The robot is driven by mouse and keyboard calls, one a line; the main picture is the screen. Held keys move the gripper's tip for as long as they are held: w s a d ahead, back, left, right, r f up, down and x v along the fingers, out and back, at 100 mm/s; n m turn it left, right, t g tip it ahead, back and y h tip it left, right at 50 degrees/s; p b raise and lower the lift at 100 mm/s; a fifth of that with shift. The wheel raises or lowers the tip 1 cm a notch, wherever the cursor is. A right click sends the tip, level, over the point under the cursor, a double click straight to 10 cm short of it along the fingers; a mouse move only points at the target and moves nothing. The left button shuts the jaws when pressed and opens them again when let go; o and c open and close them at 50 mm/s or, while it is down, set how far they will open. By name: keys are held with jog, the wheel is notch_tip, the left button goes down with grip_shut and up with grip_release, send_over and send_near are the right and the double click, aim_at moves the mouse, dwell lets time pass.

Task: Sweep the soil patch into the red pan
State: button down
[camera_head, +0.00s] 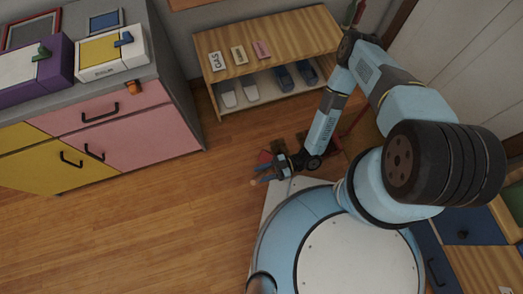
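My gripper (264,174) is low over the floor, just in front of my base, pointing left. It is small and dark here, and I cannot tell whether its fingers are open or shut. A small pale tip shows at its fingers; I cannot tell whether it is a held tool. A small red piece (265,157), perhaps part of the red pan, shows just above the gripper on the floor. Other reddish-brown shapes lie behind my forearm, partly hidden by it. I cannot clearly make out the soil patch or a brush.
A wooden shoe rack (270,41) with cards on top and shoes below stands at the back. A pink and yellow cabinet (130,124) with boxes on it stands at the left. Blue drawers (463,228) stand at the right. The wooden floor at lower left is clear.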

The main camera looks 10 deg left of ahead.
jog(key=shift+d+f, duration=0.1)
jog(key=shift+d, duration=0.05)
jog(key=shift+v, duration=1.7)
jog(key=shift+s+d, duration=0.1)
jog(key=shift+s, duration=0.05)
jog(key=shift+w+d+r, duration=0.1)
jog(key=shift+w+d, duration=0.1)
jog(key=shift+d, duration=0.35)
jog(key=shift+w+d+r, duration=0.15)
jog(key=shift+w+d, duration=0.05)
jog(key=shift+d, duration=0.35)
jog(key=shift+w+d+r, duration=0.1)
jog(key=shift+w+d, duration=0.1)
jog(key=shift+d, duration=0.3)
jog(key=shift+s+v, duration=0.15)
jog(key=shift+v, duration=0.7)
jog(key=shift+s+v, duration=0.15)
jog(key=shift+v, duration=0.75)
jog(key=shift+d+r, duration=0.15)
jog(key=shift+d, duration=0.15)
